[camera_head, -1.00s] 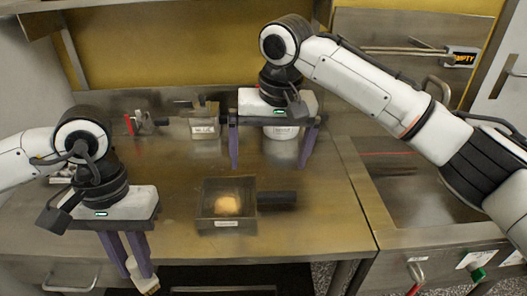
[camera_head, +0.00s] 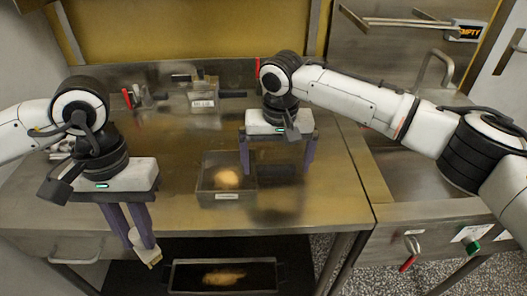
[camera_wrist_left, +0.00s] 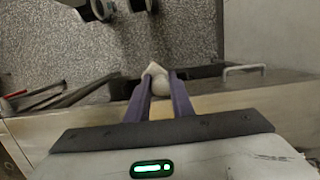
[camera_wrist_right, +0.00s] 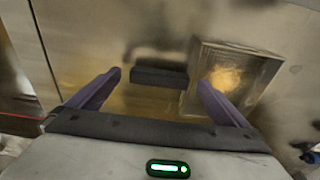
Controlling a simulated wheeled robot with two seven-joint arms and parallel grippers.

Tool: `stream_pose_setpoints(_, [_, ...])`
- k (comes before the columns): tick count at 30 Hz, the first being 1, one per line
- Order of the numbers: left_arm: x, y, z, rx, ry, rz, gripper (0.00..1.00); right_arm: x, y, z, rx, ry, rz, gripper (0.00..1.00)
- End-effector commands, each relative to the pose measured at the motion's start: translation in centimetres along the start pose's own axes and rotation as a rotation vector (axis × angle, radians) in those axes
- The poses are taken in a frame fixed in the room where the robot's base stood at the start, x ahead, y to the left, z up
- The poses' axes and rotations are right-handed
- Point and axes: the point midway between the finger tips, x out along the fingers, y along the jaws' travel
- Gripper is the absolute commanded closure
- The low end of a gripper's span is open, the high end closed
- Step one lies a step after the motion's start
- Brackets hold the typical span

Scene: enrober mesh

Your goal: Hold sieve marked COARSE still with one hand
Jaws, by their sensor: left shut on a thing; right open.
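A square, dark-walled sieve (camera_head: 227,196) with a golden pile inside sits on the steel table; the label on its front is too small to read. It also shows in the right wrist view (camera_wrist_right: 235,78), with its dark handle (camera_wrist_right: 160,77) sticking out to the left there. My right gripper (camera_head: 277,170) is open and empty above the handle, which lies between its fingers in the right wrist view. My left gripper (camera_head: 148,255) is shut on a small pale thing (camera_wrist_left: 158,82), possibly a brush, near the table's front left edge. The fingers partly hide it.
A second labelled box-like sieve (camera_head: 204,97) stands at the back, its label unreadable. A tray (camera_head: 178,279) with a golden pile lies below the front edge. A sink (camera_head: 415,170) is to the right. The table left of the front sieve is clear.

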Motion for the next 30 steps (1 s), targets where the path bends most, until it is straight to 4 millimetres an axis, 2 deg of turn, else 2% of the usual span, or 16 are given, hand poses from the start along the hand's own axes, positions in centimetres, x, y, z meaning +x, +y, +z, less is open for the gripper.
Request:
stream_pose_setpoints(9, [-0.02, 0.00, 0.00, 0.000, 0.000, 0.000, 0.97, 0.28, -0.05, 0.00, -0.001, 0.001, -0.001, 0.01])
stream_pose_setpoints(11, [-0.02, 0.00, -0.01, 0.000, 0.000, 0.000, 0.97, 0.28, -0.05, 0.00, -0.001, 0.001, -0.001, 0.09])
stream_pose_setpoints(18, [-0.02, 0.00, 0.00, 0.000, 0.000, 0.000, 0.97, 0.25, -0.04, -0.01, -0.001, 0.001, -0.001, 0.48])
stream_pose_setpoints(30, [-0.02, 0.00, 0.00, 0.000, 0.000, 0.000, 0.97, 0.22, -0.04, -0.03, 0.000, 0.001, -0.001, 0.48])
